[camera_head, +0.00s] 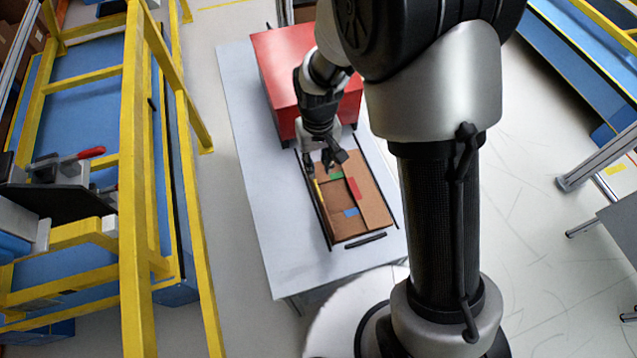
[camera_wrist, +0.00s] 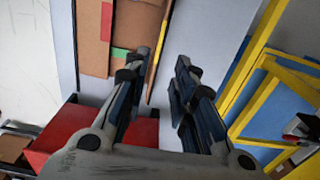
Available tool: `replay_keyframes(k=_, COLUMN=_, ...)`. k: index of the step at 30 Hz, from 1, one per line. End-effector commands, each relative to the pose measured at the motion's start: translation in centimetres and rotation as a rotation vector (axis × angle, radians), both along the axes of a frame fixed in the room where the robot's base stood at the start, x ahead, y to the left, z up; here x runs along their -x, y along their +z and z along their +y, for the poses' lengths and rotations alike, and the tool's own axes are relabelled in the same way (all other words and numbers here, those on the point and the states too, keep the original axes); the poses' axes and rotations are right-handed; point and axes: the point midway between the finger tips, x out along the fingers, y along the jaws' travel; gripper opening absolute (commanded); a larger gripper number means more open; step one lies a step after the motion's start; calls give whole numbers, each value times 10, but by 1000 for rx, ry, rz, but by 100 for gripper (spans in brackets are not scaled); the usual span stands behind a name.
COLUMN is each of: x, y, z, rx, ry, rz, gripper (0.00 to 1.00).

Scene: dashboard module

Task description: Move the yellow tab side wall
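The yellow tab (camera_head: 318,190) shows as a thin strip on the left side of the brown cardboard piece (camera_head: 374,206) on the table. In the wrist view the yellow tab (camera_wrist: 153,68) sits on a narrow brown side wall (camera_wrist: 160,42), close to the left fingertip. My gripper (camera_head: 319,168) is over the far left corner of the cardboard. In the wrist view my gripper (camera_wrist: 169,62) is open, its fingers apart with nothing held between them. The left finger hides part of the wall. I cannot tell whether it touches.
Green (camera_head: 336,176), red (camera_head: 354,188) and blue (camera_head: 351,212) tabs mark other cardboard parts. Black strips edge the cardboard. A red box (camera_head: 282,72) stands behind on the grey table (camera_head: 243,150). The table's left side is clear. Yellow framing (camera_head: 138,200) stands further left.

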Motion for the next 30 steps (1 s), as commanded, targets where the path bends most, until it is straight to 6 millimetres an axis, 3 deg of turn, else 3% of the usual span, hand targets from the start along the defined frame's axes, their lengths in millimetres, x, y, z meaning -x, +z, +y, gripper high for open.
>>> replay_keyframes(k=3, x=2, y=-30, z=-1, rx=2, ry=0, rz=6, gripper=24)
replay_keyframes(k=16, x=1, y=-120, z=0, rx=1, ry=-1, rz=3, gripper=24)
replay_keyframes(k=22, x=0, y=-142, z=0, rx=-1, ry=-1, rz=1, gripper=24)
replay_keyframes(k=30, x=0, y=-147, z=0, rx=-1, ry=-1, rz=0, gripper=24)
